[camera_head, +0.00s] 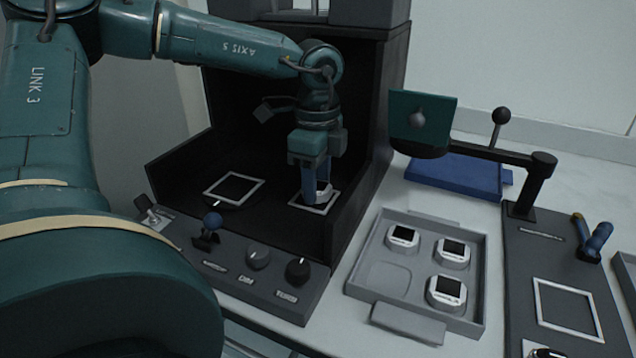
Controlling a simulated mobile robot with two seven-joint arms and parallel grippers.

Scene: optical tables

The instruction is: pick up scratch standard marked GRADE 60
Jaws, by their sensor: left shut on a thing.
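My left gripper (314,190) reaches down into the dark viewing booth and is shut on a light grey scratch standard (325,191). The standard is at the right white square outline (311,208) on the booth floor. The fingers hide part of it, and I cannot tell whether it touches the floor. Three similar standards, pale with dark square faces, sit in the grey tray: one at back left (402,238), one at back right (452,253) and one at front right (446,292). Their grade marks are too small to read. My right gripper is not in view.
The booth (382,135) has walls around the gripper and a front panel with knobs (297,270). The tray (369,250) has an empty front-left recess. A lens arm (500,157), a blue block (455,177) and a dark panel with a white square (568,310) stand right.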

